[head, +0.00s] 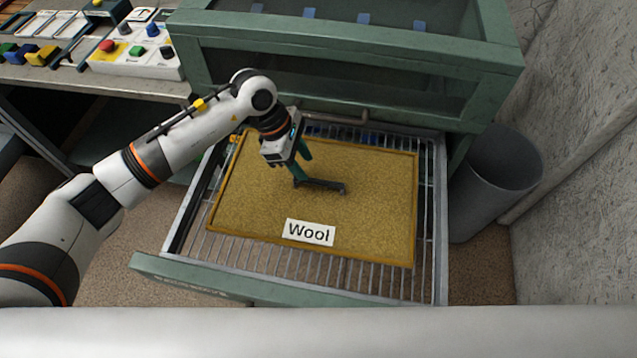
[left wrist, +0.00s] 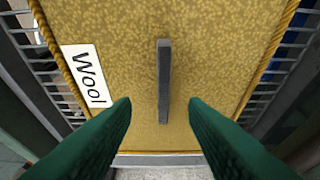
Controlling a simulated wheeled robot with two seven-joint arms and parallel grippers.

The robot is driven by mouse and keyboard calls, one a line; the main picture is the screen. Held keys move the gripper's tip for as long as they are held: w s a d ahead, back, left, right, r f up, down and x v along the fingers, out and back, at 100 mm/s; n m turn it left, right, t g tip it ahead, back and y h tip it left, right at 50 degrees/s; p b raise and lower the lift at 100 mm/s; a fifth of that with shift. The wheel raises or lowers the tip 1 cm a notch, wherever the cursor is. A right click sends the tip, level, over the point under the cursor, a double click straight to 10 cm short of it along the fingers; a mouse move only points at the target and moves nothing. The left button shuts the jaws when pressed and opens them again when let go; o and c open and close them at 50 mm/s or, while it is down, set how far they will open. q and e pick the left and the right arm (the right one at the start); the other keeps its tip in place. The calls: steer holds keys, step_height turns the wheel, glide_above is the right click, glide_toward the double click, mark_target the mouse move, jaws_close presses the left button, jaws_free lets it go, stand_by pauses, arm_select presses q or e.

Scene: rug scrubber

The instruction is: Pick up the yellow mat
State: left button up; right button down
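The yellow mat (head: 375,218) lies flat on the wire rack of a pulled-out drawer. It has a raised braided edge, a white "Wool" label (head: 309,232) near its front side and a dark bar handle (head: 328,186) at its middle. My left gripper (head: 302,172) is over the mat, close to the left end of the handle. In the left wrist view the mat (left wrist: 215,60) fills most of the picture. The handle (left wrist: 164,80) stands between the lines of the two green fingers, which are spread apart with nothing between their tips. My right gripper is not in view.
The wire drawer (head: 430,225) has a green front panel (head: 240,285) and sits under a green glass-sided cabinet (head: 350,60). A grey bin (head: 490,185) stands at the right by the wall. A bench with colored buttons (head: 135,50) is at the upper left.

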mark_target(319, 181)
arm_select(q)
steer(key=shift+x, duration=1.25)
steer(key=shift+d+f+p, duration=0.35)
steer(key=shift+f+p, duration=0.05)
steer(key=shift+f, duration=0.1)
steer(key=p+x, duration=0.1)
steer(key=x, duration=0.3)
steer(key=shift+d+f, duration=0.3)
steer(key=shift+d, duration=0.05)
steer(key=shift+w, duration=0.1)
steer(key=shift+f, duration=0.2)
steer(key=shift+c, duration=0.2)
steer(key=shift+r, duration=0.1)
jaws_close()
